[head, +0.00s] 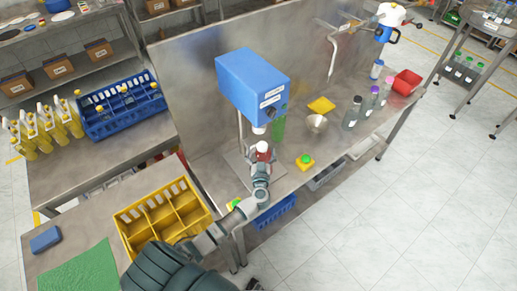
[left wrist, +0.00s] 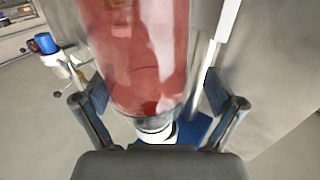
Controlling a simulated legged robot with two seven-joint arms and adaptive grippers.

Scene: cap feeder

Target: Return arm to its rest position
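A red bottle (head: 264,156) with a white cap stands on the plate under the blue cap feeder (head: 252,82). In the left wrist view the bottle (left wrist: 140,50) fills the middle, with its white cap toward the bottom. My left gripper (head: 261,166) is at the bottle in the head view. In the left wrist view the fingers of my left gripper (left wrist: 160,95) are spread, one on each side of the bottle, with a gap at the right finger. The left arm reaches in from the lower left. My right gripper is not in view.
A yellow crate (head: 130,232) stands left of the arm. A green button on a yellow base (head: 305,162), a funnel (head: 317,123) and several bottles (head: 352,112) stand right of the feeder. A metal back panel (head: 185,75) rises behind. Open floor (head: 430,210) lies to the right.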

